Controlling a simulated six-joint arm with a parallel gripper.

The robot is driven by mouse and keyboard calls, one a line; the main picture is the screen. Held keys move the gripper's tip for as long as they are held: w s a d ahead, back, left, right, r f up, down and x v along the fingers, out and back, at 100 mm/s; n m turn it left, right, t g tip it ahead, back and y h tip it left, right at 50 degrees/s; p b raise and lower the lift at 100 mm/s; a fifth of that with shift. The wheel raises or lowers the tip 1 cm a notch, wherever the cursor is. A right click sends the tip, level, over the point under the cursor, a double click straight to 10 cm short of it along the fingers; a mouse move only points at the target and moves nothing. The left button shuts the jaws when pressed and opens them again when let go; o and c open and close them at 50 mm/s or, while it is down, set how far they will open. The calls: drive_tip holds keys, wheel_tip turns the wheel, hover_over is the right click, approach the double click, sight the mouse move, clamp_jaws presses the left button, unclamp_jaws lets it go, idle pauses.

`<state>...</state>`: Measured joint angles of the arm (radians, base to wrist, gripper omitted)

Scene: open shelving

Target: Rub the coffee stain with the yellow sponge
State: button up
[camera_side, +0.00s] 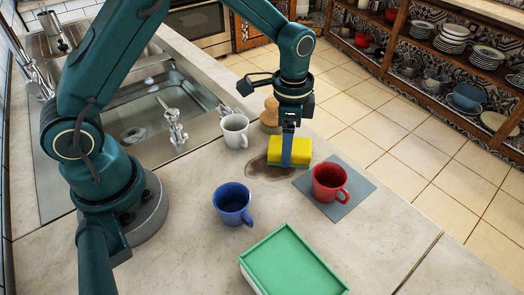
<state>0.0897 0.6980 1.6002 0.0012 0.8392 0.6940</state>
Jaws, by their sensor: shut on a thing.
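The yellow sponge (301,150) has a darker, greenish underside. My gripper (288,158) points down and is shut on the sponge, with one finger visible across its near side. The far finger is hidden. The brown coffee stain (262,171) lies on the pale counter. The sponge is over or at the right edge of the stain; I cannot tell whether it touches the counter.
A red mug (329,183) stands on a grey square mat (352,199) to the right. A blue mug (232,204), a white mug (235,131) and a wooden object (270,115) stand nearby. A green-topped box (290,262) is in front. The sink (150,115) is at left.

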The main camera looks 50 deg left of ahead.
sight(272, 153)
drive_tip(key=shift+s+f, duration=0.15)
drive_tip(key=shift+s, duration=0.75)
drive_tip(key=shift+s+f, duration=0.1)
drive_tip(key=shift+s, duration=1)
drive_tip(key=shift+c, duration=0.5)
drive_tip(key=shift+s, duration=0.95)
drive_tip(key=shift+c, duration=0.7)
drive_tip(key=shift+s+r, duration=0.15)
drive_tip(key=shift+s, duration=1.1)
drive_tip(key=shift+s+r, duration=0.1)
drive_tip(key=shift+s, duration=1.15)
drive_tip(key=shift+a+f, duration=0.15)
drive_tip(key=shift+a, duration=0.25)
drive_tip(key=shift+w, duration=0.65)
clamp_jaws()
drive_tip(key=shift+w+f, duration=0.2)
drive_tip(key=shift+w, duration=4.65)
drive_tip(key=shift+r, duration=0.1)
